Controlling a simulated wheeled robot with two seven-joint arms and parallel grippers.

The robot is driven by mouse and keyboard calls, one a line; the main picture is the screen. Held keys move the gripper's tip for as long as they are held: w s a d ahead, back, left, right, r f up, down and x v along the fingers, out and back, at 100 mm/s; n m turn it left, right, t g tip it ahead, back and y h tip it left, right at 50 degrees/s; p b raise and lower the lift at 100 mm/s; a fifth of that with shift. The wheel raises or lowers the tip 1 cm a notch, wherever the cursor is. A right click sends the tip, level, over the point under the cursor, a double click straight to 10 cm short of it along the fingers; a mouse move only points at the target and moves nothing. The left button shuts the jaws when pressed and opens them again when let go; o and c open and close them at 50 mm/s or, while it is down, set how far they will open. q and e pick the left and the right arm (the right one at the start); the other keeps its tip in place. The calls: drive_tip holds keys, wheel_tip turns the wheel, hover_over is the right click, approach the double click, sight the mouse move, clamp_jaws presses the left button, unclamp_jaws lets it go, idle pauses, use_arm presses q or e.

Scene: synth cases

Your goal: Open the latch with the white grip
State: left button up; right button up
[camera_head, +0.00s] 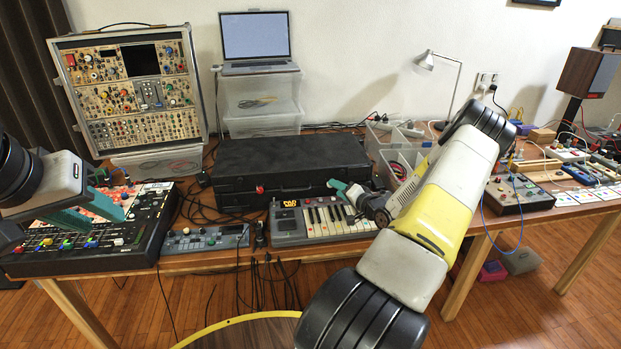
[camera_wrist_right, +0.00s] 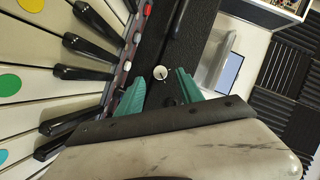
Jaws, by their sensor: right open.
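A closed black case (camera_head: 290,165) lies on the table. A latch with a red grip (camera_head: 260,189) is on its front face, at the left. In the right wrist view, a small round white grip (camera_wrist_right: 160,72) shows against the dark case, between my right fingertips. My right gripper (camera_wrist_right: 160,78) is open, its teal fingers on either side of the white grip; I cannot tell whether they touch it. In the head view, my right gripper (camera_head: 343,189) is at the case's front right and the white grip is hidden. My left gripper (camera_head: 108,216) is open and empty over a mixer.
A small keyboard (camera_head: 290,224) stands close in front of the case; its keys (camera_wrist_right: 50,70) fill the left of the wrist view. The mixer (camera_head: 120,245) is at left. A laptop (camera_head: 256,40) on clear bins stands behind. Cables lie around the case.

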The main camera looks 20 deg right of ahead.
drive_tip(key=shift+x, duration=1.65)
drive_tip(key=shift+c, duration=0.4)
clamp_jaws()
